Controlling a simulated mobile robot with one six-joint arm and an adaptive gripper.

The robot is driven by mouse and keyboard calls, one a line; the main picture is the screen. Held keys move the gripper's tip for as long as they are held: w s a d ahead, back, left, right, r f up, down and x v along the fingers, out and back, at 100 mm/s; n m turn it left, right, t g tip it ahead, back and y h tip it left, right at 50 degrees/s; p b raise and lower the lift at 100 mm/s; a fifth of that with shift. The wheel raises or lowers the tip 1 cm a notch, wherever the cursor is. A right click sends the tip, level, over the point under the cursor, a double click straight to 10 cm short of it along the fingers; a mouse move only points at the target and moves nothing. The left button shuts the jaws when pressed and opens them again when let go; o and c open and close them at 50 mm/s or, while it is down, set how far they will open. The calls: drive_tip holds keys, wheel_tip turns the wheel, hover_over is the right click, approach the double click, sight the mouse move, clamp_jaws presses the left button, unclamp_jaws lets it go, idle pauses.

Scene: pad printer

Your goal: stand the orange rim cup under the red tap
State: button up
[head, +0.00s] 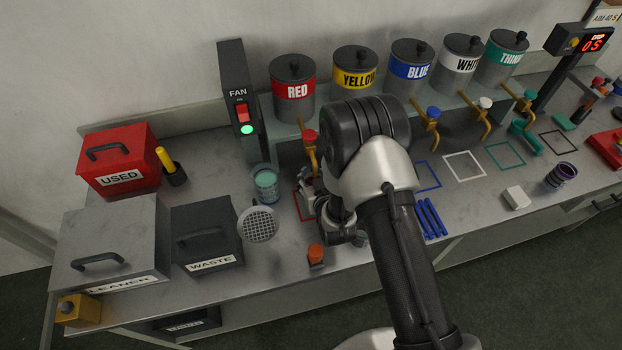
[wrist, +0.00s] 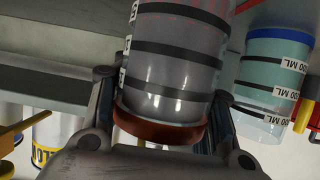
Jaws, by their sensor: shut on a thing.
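The orange rim cup (wrist: 170,75) is clear grey with dark bands. It shows upside down in the wrist view, its orange-brown rim (wrist: 160,132) between my fingers. My gripper (wrist: 160,120) is shut on it near the rim. In the head view my gripper (head: 314,194) is low at the red square outline (head: 297,207), below the red tap (head: 310,138), and the cup is mostly hidden by my arm. Red lines show around and through the cup in the wrist view. I cannot tell whether its base touches the counter.
A teal-tinted cup (head: 266,186) stands just left of my gripper; it also shows in the wrist view (wrist: 270,85). A round perforated disc (head: 258,224) and a small orange-topped object (head: 316,254) are nearby. Blue bars (head: 430,218) lie right of my arm. Ink cans stand behind.

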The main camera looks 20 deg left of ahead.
drive_tip(key=shift+f, duration=0.6)
drive_tip(key=shift+f+b, duration=0.2)
drive_tip(key=shift+b, duration=0.2)
drive_tip(key=o, duration=1.5)
drive_tip(key=shift+s, duration=0.1)
drive_tip(key=shift+r, duration=0.15)
drive_tip(key=shift+d+r+p, duration=0.1)
drive_tip(key=shift+r+p, duration=0.05)
drive_tip(key=shift+p, duration=0.25)
drive_tip(key=p+v, duration=0.1)
drive_tip(key=v, duration=1.1)
drive_tip(key=shift+p, duration=0.35)
